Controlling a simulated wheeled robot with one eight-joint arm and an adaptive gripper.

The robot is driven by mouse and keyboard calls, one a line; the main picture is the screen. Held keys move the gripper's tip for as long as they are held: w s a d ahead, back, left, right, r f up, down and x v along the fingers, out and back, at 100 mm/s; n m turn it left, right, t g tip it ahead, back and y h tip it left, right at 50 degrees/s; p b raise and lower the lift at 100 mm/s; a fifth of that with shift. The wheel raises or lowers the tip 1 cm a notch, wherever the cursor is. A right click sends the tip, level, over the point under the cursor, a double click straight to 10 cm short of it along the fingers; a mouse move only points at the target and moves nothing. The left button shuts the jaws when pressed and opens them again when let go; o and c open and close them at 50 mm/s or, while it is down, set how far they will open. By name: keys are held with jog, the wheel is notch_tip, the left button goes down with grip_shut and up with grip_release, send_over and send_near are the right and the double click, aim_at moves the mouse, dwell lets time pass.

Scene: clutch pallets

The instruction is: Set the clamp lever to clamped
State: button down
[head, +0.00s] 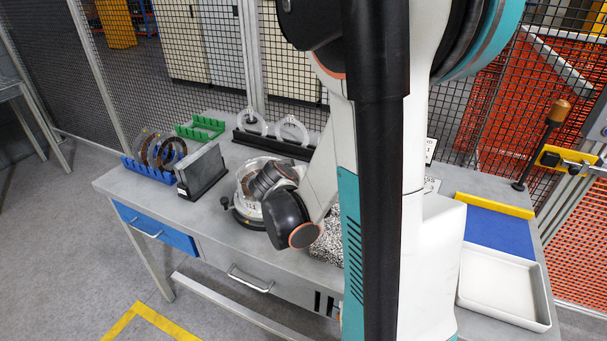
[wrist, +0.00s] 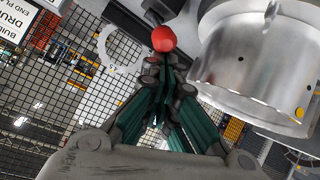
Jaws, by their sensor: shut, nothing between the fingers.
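The clamp lever's red ball knob (wrist: 164,38) is at the upper middle of the wrist view, on a dark rod running to the top edge. My gripper (wrist: 165,66) is shut and empty, its green-and-grey fingers together just below the knob. I cannot tell whether the fingertips touch it. A silver metal drum (wrist: 250,65) fills the upper right. In the head view a round fixture (head: 243,212) stands on the bench, partly hidden by my wrist. The red knob and my fingertips cannot be made out there, so the lever's setting is unclear.
On the bench (head: 125,184) are a blue rack (head: 150,173) with rings, a dark upright plate holder (head: 203,172), a green rack (head: 200,127) and a ring stand (head: 272,142). A white tray (head: 502,287) is at right. Mesh fencing (head: 180,75) stands behind.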

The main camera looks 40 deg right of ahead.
jog(key=shift+s+a+f+b, duration=0.35)
jog(key=shift+a+f, duration=0.15)
jog(key=shift+f, duration=0.15)
notch_tip(320, 180, up, 4)
jog(key=w+p, duration=0.3)
jog(key=s+a+r+p, duration=0.1)
jog(key=s+a, duration=0.3)
jog(key=a, duration=0.3)
jog(key=shift+s+a+r, duration=0.2)
jog(key=shift+s+r, duration=0.15)
jog(key=shift+s, duration=0.05)
jog(key=shift+a, duration=0.1)
